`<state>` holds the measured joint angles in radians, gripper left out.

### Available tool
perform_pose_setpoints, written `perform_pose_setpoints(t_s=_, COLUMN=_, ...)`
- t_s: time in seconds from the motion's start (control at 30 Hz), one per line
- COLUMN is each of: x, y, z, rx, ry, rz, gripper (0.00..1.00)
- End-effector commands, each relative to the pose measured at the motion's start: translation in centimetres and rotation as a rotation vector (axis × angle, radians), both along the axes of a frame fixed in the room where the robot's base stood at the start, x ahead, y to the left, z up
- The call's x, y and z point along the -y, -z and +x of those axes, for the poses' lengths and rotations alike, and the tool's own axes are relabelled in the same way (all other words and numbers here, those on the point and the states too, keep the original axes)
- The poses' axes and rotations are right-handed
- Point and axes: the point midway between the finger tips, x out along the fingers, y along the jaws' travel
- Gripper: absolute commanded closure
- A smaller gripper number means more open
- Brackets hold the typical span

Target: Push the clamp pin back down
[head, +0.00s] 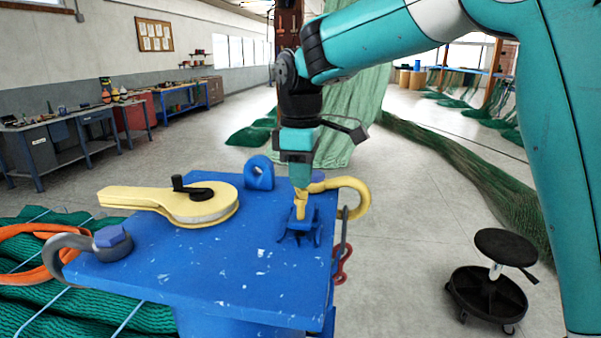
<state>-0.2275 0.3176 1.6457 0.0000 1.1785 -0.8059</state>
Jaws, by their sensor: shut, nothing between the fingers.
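My gripper (300,184) points straight down over the right side of the blue worktable (230,275). Its fingers are shut with nothing between them. Directly below the fingertips stands a short yellow upright piece (301,205), which looks like the clamp pin. It rises from a small blue clamp base (301,236) with splayed feet on the tabletop. The fingertips are at the top of the yellow piece; I cannot tell whether they touch it. The gripper hides part of its upper end.
A yellow plate with a black crank (192,188) lies at the left. A blue eye fitting (259,174) stands behind, a yellow hook (358,196) at the right edge. The front middle of the tabletop is clear. A black stool (503,247) stands right.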

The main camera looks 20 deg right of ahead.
Motion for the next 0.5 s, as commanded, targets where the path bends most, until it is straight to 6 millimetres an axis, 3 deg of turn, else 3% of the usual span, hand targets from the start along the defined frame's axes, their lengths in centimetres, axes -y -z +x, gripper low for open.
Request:
perform_pose_setpoints(t_s=0.17, x=0.0, y=0.3, z=0.0, rx=0.000, ry=0.000, rz=0.000, gripper=1.00)
perform_pose_setpoints(t_s=0.37, x=0.0, y=3.1, z=0.0, rx=-0.001, ry=0.000, rz=0.000, gripper=1.00)
perform_pose_setpoints(t_s=0.5, x=0.0, y=3.2, z=0.1, rx=0.000, ry=0.000, rz=0.000, gripper=1.00)
